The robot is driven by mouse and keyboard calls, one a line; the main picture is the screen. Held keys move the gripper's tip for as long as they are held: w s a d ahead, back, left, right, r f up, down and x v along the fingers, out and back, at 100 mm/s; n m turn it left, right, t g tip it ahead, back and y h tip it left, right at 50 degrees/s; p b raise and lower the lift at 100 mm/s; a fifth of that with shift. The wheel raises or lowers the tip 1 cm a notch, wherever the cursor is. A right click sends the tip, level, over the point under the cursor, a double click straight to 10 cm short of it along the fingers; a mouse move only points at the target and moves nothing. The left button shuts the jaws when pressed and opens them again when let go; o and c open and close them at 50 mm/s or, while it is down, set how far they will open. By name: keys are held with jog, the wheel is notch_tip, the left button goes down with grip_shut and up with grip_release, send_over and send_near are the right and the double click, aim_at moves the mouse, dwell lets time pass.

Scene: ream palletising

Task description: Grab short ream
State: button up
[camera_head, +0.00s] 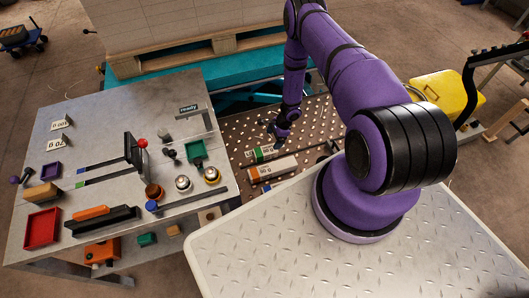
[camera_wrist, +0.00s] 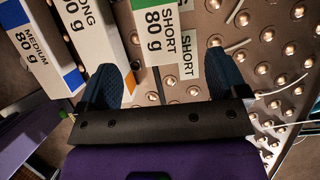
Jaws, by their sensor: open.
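The short ream (camera_wrist: 165,38) is white with a green band and reads "SHORT 80 g". It lies ahead of my gripper (camera_wrist: 162,62) in the wrist view, with its near end between the lines of the two fingers. My gripper is open, with one blue pad on each side and nothing held. I cannot tell the exact height gap.
The orange-banded long ream (camera_wrist: 92,35) lies left of the short ream, close to the left finger. The blue-banded medium ream (camera_wrist: 42,42) lies further left. The ball table (camera_head: 308,118) is bare to the right. A cluttered grey workbench (camera_head: 115,195) stands on the left.

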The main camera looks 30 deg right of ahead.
aim_at(266, 150)
jog(key=x, duration=1)
jog(key=shift+a+f, duration=0.1)
jog(key=shift+a, duration=0.2)
jog(key=c, duration=1.2)
jog(key=shift+o, duration=0.2)
